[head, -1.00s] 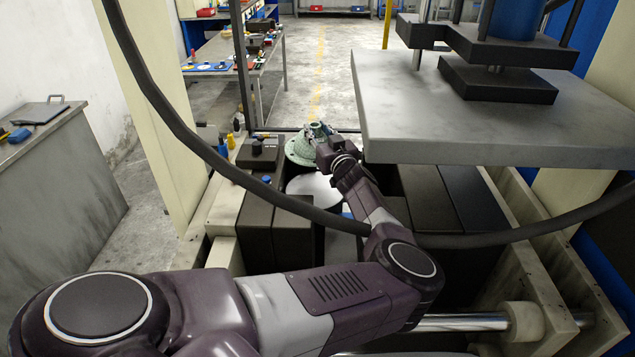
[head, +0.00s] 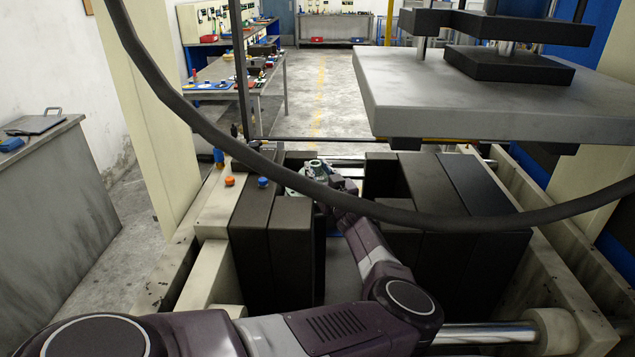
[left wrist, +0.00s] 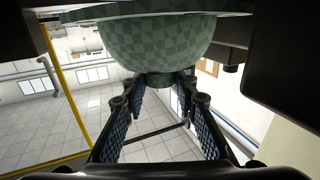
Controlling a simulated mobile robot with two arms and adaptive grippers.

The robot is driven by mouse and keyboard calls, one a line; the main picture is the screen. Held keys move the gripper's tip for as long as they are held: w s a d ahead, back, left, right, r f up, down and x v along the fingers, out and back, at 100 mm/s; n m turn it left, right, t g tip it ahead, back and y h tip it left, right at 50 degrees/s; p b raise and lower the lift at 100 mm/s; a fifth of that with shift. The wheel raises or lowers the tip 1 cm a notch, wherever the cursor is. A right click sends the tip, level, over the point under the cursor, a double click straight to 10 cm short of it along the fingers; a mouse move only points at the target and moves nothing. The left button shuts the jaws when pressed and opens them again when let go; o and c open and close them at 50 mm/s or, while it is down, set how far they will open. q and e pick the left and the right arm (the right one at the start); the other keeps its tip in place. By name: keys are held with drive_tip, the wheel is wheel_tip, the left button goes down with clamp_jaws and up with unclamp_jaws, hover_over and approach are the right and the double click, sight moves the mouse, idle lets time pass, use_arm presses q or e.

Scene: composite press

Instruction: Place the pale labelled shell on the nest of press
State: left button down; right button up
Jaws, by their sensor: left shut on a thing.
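A pale green shell (head: 314,168) is in the press opening, at the far end of the gap between dark blocks. In the left wrist view the shell (left wrist: 160,40) is a checkered dome with a wide flange and a short stub. My left gripper (head: 331,178) is shut on the stub; its fingers (left wrist: 158,82) also show in the left wrist view. No label can be read. The nest cannot be made out; blocks, cable and my arm cover much of that area. I cannot tell whether the shell touches anything below. My right gripper is not in view.
The press's thick grey upper plate (head: 470,125) hangs above and to the right. Dark blocks (head: 290,240) and (head: 455,205) flank the gap. A dark cable (head: 190,115) loops across the view. Orange and blue buttons (head: 229,181) sit on the left ledge.

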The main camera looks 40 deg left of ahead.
use_arm(q)
drive_tip(key=shift+f+b, duration=0.45)
drive_tip(key=shift+f, duration=0.55)
drive_tip(key=shift+f, duration=0.1)
drive_tip(key=shift+f, duration=0.15)
drive_tip(key=c, duration=1.8)
unclamp_jaws()
